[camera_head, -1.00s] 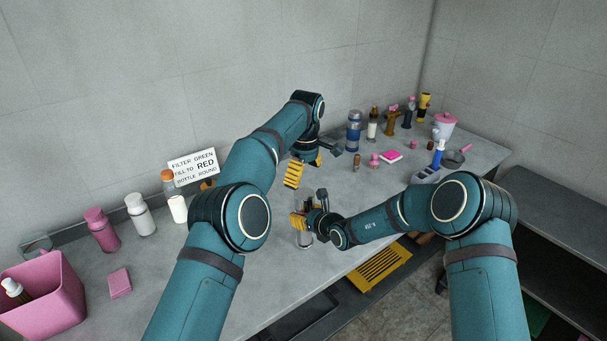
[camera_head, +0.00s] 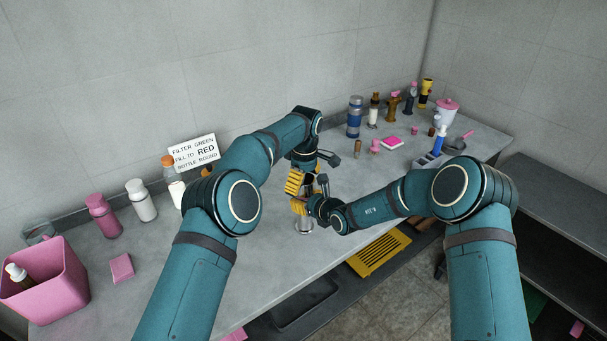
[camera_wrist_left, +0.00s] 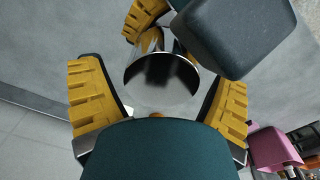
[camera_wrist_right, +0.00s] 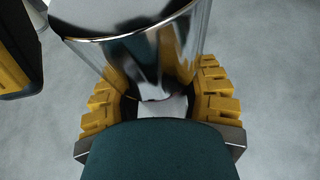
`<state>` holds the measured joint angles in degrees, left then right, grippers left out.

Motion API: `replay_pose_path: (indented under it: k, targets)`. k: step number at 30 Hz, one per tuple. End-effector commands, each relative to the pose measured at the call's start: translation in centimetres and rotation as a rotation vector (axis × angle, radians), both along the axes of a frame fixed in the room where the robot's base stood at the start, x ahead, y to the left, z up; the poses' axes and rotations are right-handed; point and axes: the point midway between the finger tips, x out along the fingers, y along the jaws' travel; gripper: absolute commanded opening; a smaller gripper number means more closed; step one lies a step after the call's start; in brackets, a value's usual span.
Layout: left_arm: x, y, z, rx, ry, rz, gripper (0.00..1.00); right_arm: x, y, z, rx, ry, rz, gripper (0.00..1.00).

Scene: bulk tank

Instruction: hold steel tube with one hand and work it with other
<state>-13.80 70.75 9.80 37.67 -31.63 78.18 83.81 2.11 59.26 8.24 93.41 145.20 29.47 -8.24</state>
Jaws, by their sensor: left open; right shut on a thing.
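The steel tube (camera_head: 303,226) stands upright near the table's front edge, shiny and partly hidden behind my right gripper (camera_head: 300,205). In the right wrist view the yellow fingers are closed around the tube (camera_wrist_right: 150,50) from the side. My left gripper (camera_head: 296,183) is open just above it in the head view. In the left wrist view the tube's round, dark-centred top (camera_wrist_left: 162,82) lies between the spread yellow fingers of the left gripper (camera_wrist_left: 158,100). I cannot tell whether those fingers touch the tube.
A sign (camera_head: 194,151) reads "filter green fill to red bottle round". White (camera_head: 141,201) and pink (camera_head: 103,216) bottles and a pink bin (camera_head: 45,285) stand at the left.

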Motion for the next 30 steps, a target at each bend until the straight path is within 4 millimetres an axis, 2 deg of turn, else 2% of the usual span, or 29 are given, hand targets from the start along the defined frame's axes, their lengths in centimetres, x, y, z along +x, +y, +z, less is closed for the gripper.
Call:
replay_pose_path:
  k: [9,11,15,23,30]
  targets:
    - [0.02,-0.01,-0.15,-0.001,-0.001,0.000,0.88,0.05,0.02,0.12,0.000,-0.002,0.000,0.00]
    - [0.02,-0.01,-0.14,-0.001,-0.001,0.000,0.67,0.05,0.02,0.12,0.000,-0.002,0.000,0.00]
    - [0.02,-0.01,-0.13,-0.001,-0.001,0.000,0.19,0.04,0.03,0.12,0.002,-0.002,0.000,0.00]
    - [0.04,-0.05,-0.11,-0.001,-0.001,-0.050,0.18,0.03,0.04,0.11,0.001,-0.002,0.000,0.00]
    - [0.19,-0.23,-0.11,0.002,-0.001,-0.418,0.18,0.02,0.05,0.10,0.001,-0.002,0.000,0.00]
